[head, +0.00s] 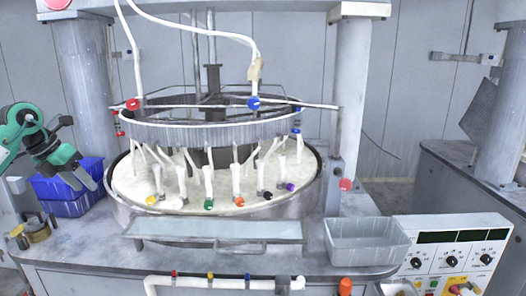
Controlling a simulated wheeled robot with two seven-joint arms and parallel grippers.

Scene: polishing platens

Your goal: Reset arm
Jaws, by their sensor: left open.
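My left gripper (84,181) comes in at the left edge on a green and dark arm. It is open and empty, tilted down to the right, in front of the blue bins (66,205) in the picture. I cannot tell whether it touches them. It is to the left of the round polishing platen (122,200). My right gripper is not in view.
A metal ring with white tubes and coloured caps stands over the platen, between two grey columns (82,80). A grey tray (366,246) and a control panel (455,252) are at the right. Small brass parts (36,231) sit at the left.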

